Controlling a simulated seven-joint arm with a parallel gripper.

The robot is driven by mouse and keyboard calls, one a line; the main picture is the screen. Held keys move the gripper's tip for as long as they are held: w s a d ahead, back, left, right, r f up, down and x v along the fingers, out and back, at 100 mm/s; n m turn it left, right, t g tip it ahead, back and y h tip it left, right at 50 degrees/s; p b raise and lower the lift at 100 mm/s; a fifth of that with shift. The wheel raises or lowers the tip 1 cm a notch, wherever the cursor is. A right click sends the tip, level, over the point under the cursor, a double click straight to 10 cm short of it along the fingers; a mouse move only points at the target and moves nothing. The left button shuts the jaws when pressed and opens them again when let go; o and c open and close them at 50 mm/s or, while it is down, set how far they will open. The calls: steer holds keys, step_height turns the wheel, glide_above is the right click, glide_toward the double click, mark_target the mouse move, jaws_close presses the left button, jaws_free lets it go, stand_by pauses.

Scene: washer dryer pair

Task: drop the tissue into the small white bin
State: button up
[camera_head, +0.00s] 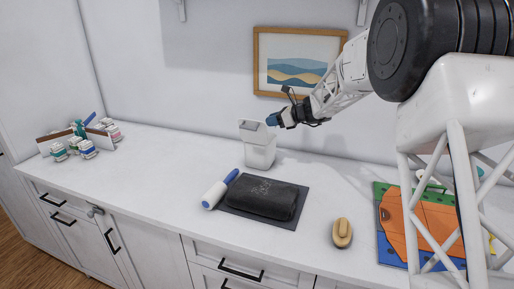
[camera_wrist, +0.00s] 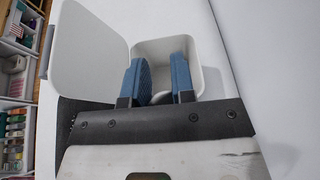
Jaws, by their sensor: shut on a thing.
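The small white bin (camera_head: 259,152) stands on the counter near the wall with its lid (camera_head: 251,129) raised. In the wrist view the bin (camera_wrist: 209,84) is open behind my fingers, with its flat lid (camera_wrist: 94,60) to the left. My gripper (camera_head: 272,119), with blue fingertips, is above the bin at its right side in the head view. In the wrist view my gripper (camera_wrist: 160,72) has its fingers a little apart in front of the bin opening.
A black bundle (camera_head: 263,197) lies on a dark mat (camera_head: 234,209) in front of the bin, beside a white and blue roller (camera_head: 217,191). A tan brush (camera_head: 342,233) and a colourful board (camera_head: 388,236) are to the right. Small containers (camera_head: 87,148) stand at far left.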

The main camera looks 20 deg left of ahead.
steer(key=a+r, duration=0.4)
steer(key=a, duration=0.1)
steer(key=shift+r, duration=0.2)
steer(key=shift+f, duration=0.15)
steer(key=shift+f, duration=2.85)
steer(key=o, duration=1)
steer(key=shift+c, duration=0.2)
steer(key=shift+d, duration=0.15)
steer(key=shift+v, duration=3.8)
